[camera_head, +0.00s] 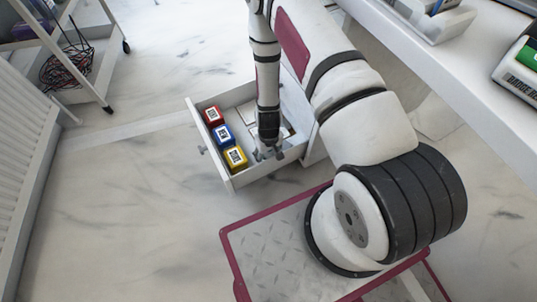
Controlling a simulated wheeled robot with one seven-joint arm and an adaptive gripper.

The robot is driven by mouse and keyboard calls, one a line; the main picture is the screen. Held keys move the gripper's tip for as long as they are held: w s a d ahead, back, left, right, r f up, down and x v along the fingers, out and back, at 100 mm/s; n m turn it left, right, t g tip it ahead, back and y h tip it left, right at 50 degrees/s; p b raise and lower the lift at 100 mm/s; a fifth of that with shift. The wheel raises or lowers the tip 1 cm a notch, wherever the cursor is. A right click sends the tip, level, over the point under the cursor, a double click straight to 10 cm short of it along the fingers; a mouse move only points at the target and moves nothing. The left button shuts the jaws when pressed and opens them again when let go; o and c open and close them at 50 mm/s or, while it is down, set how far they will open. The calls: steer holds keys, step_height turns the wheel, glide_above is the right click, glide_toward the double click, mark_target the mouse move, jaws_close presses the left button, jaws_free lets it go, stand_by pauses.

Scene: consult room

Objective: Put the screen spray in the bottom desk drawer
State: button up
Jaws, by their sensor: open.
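The white desk drawer (262,176) is pulled out from under the desk. Three small labelled boxes stand in a row along its left side: a red one (212,115), a blue one (223,135) and a yellow one (235,158). My gripper (268,155) points down into the right part of the drawer, to the right of the yellow box. Its jaws are open. I cannot make out the screen spray; pale shapes beside and behind the gripper are partly hidden by it.
A white shelf cart (85,88) with tangled cables (66,68) stands at the upper left. A white radiator (25,165) is at the left. The marble floor between is clear.

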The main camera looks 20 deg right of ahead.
step_height(320, 180, up, 12)
steer(key=p, duration=0.5)
steer(key=w+a+r, duration=0.1)
steer(key=w+r, duration=0.2)
steer(key=r, duration=1.9)
steer(key=s+r, duration=0.4)
steer(key=r, duration=0.4)
steer(key=s+r, duration=0.3)
steer(key=r, duration=0.5)
steer(key=s+r, duration=0.4)
steer(key=s, duration=0.3)
steer(key=s+r+m, duration=0.1)
steer(key=s+r, duration=0.2)
steer(key=s, duration=0.4)
steer(key=s+d+r, duration=0.1)
steer(key=s+r, duration=0.3)
steer(key=s, duration=0.3)
steer(key=shift+s+r+m, duration=0.15)
steer(key=shift+r+m, duration=0.15)
steer(key=shift+r, duration=0.05)
